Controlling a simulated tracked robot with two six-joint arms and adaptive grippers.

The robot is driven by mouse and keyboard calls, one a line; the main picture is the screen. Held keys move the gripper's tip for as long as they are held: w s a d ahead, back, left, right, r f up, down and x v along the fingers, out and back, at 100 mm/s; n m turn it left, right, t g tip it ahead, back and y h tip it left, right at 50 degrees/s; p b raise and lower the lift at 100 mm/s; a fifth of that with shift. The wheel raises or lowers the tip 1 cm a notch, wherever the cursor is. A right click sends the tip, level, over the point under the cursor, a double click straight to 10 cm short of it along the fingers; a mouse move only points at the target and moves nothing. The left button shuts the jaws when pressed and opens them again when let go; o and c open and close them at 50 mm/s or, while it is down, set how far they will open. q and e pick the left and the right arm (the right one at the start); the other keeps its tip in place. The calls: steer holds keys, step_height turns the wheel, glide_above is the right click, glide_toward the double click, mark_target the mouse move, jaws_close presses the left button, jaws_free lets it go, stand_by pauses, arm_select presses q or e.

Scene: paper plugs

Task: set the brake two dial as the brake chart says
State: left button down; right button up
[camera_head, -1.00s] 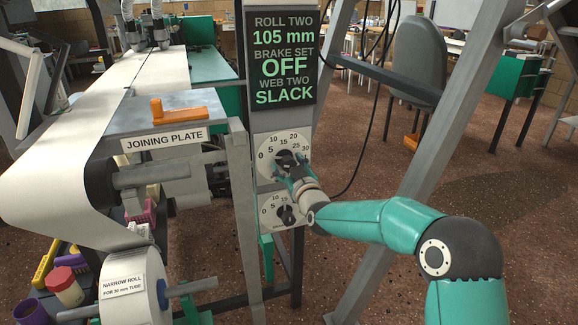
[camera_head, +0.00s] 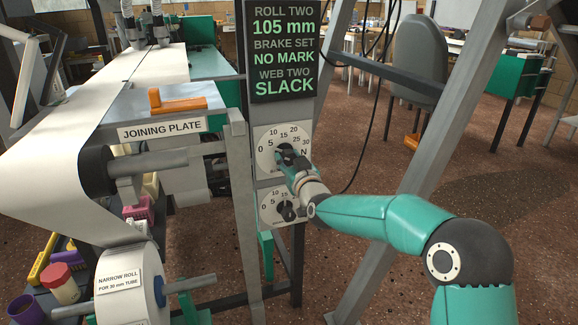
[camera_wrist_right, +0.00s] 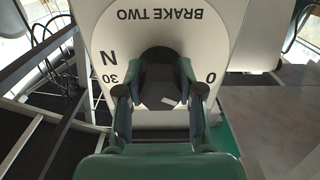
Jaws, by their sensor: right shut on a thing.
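The brake two dial (camera_head: 268,138) is the upper round white dial on the grey panel. Its scale runs from 0 to 30, then an N. The wrist view shows the label BRAKE TWO (camera_wrist_right: 165,14) upside down, with N, 30 and 0 around the dark knob (camera_wrist_right: 160,62). My right gripper (camera_head: 286,163) is shut on this knob; its fingers (camera_wrist_right: 160,88) flank it. The display (camera_head: 283,50) above reads ROLL TWO 105 mm, BRAKE SET NO MARK, WEB TWO SLACK. My left gripper is not in view. I see no readable brake chart.
A second, similar dial (camera_head: 272,205) sits just below, close under my right wrist. Left are the joining plate (camera_head: 160,103) with an orange handle (camera_head: 178,104), the white web (camera_head: 60,165) and a narrow roll (camera_head: 135,290). A slanted grey post (camera_head: 425,160) stands behind my right arm.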

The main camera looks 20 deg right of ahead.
steer(key=m+b, duration=0.3)
steer(key=shift+a+f+m, duration=0.1)
steer(key=shift+f+m, duration=0.15)
steer(key=shift+m, duration=0.05)
steer(key=shift+r+m+b, duration=0.2)
steer(key=shift+m+b, duration=1.2)
steer(key=shift+m, duration=0.4)
steer(key=o, duration=1.2)
steer(key=shift+c, duration=0.2)
steer(key=s, duration=1.2)
steer(key=shift+d, duration=0.2)
